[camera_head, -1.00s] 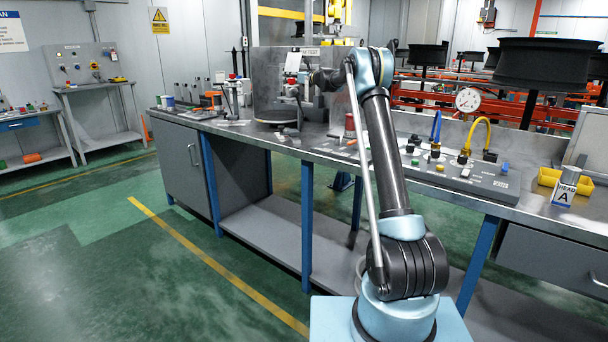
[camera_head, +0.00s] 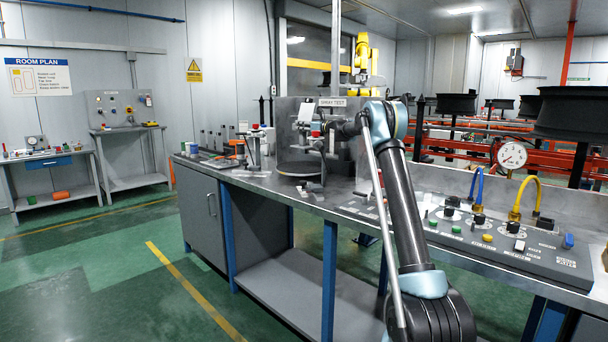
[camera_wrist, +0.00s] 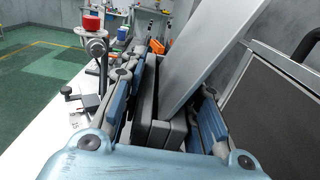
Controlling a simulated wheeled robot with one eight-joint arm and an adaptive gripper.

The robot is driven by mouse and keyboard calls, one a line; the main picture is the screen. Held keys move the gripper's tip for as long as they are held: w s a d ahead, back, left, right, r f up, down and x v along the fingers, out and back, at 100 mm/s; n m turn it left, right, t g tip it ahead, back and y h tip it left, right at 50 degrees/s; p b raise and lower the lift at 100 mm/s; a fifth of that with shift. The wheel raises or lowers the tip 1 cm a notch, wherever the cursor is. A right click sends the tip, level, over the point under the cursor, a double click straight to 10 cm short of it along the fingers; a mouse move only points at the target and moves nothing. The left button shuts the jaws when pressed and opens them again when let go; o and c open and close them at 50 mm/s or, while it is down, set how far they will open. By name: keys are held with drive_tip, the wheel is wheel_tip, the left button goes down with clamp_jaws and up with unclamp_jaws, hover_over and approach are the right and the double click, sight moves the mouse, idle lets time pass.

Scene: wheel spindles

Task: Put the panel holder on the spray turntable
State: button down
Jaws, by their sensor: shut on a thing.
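My gripper (camera_wrist: 180,120) is shut on a dark grey block of the panel holder (camera_wrist: 160,128) in the wrist view. A light grey flat panel (camera_wrist: 195,75) rises, tilted, beyond the fingers. In the head view the gripper end is by the spray test booth, with the pale panel (camera_head: 307,111) and a red knob beside it. The round grey turntable (camera_head: 292,168) is at the booth's front, partly hidden by the holder. I cannot tell whether the holder touches the turntable. A red-knobbed post (camera_wrist: 92,45) stands left of the fingers in the wrist view.
Another red-topped stand (camera_head: 256,145) is on the bench left of the booth. The booth wall (camera_head: 287,118) rises behind the turntable. A control panel (camera_head: 490,240) with a gauge and hoses fills the bench to the right.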

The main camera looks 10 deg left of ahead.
sight(304, 144)
drive_tip(key=shift+s+a+f, duration=0.1)
drive_tip(key=shift+f, duration=4.9)
drive_tip(key=c, duration=1.2)
unclamp_jaws()
drive_tip(key=v, duration=0.7)
drive_tip(key=shift+s+d, duration=0.15)
drive_tip(key=shift+d, duration=0.1)
